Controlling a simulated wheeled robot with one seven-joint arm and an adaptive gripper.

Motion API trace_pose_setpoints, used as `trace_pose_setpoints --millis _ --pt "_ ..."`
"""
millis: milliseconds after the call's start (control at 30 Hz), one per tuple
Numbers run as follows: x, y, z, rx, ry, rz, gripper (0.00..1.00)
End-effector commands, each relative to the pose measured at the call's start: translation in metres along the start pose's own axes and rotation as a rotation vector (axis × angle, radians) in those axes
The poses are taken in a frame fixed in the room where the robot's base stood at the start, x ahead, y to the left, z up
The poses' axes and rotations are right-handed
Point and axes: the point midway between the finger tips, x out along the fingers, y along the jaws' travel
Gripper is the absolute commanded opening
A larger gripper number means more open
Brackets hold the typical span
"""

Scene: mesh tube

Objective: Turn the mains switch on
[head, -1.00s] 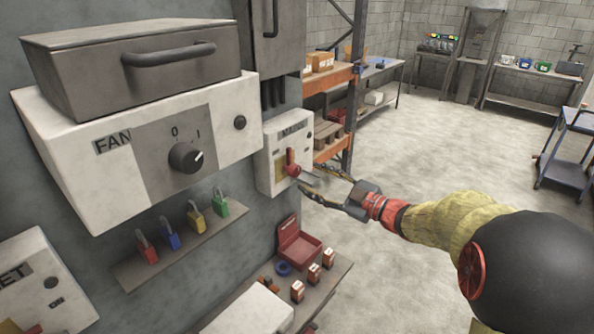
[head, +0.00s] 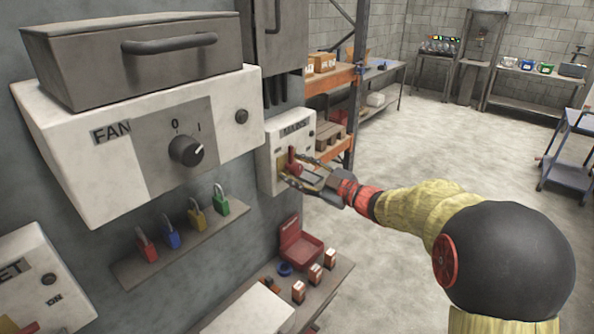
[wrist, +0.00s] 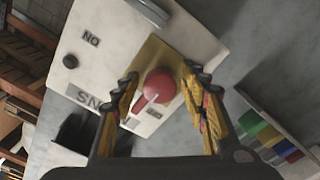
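The mains switch box (head: 270,135) is a white box on the grey wall, right of the FAN box. Its red handle (head: 293,163) sits on a yellow plate on the box's front. In the wrist view the red handle (wrist: 158,86) has a round red knob and lies between my fingers. My gripper (head: 302,172) is at the front of the box. In the wrist view my gripper (wrist: 168,98) is open, its fingertips on either side of the handle with gaps visible. I cannot tell how deep the fingers reach around it.
The FAN box (head: 150,150) with its black knob (head: 186,151) juts out to the left. Coloured padlocks (head: 196,212) hang on a rail below. A small shelf (head: 325,290) with a red case (head: 300,243) lies beneath the switch.

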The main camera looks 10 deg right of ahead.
Motion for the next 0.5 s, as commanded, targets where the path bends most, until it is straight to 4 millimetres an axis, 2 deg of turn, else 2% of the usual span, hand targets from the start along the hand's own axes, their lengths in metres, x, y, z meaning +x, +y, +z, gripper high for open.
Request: trace_pose_setpoints --millis 500 --pt "-0.0002 -0.0002 0.0002 0.0 0.0 0.0 0.12"
